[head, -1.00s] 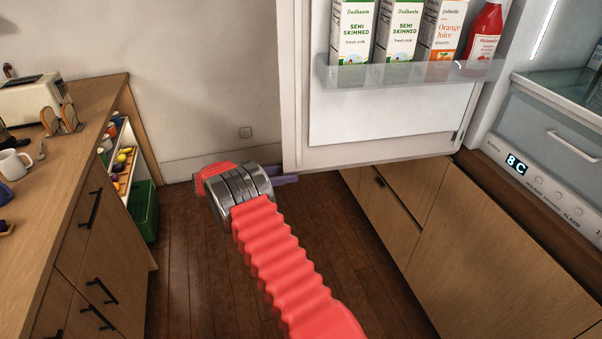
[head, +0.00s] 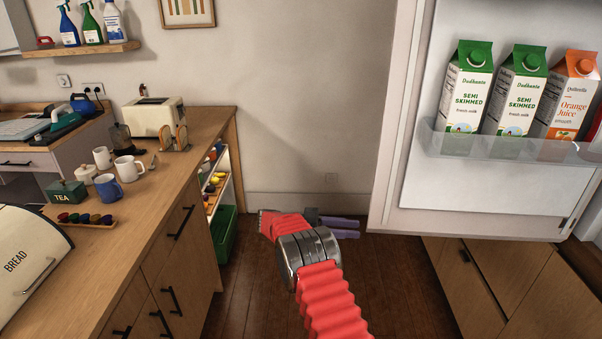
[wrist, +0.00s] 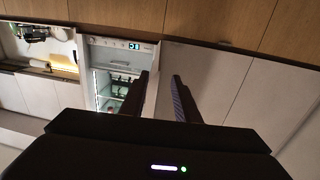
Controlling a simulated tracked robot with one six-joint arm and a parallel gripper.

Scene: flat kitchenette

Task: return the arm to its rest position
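My red ribbed arm (head: 335,305) reaches forward from the bottom of the head view, with a grey metal joint near its end. My gripper (head: 358,229) is at its far end, low over the dark floor, just left of the open fridge door (head: 400,150). In the wrist view my gripper (wrist: 162,82) shows two dark fingers apart with nothing between them. It is open and empty.
A wooden counter (head: 200,150) with a toaster (head: 154,116), mugs and a bread bin (head: 25,260) runs along the left. A green crate (head: 223,235) stands beneath the shelves. Cartons stand in the fridge door rack (head: 500,147). Floor (head: 255,290) is free between.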

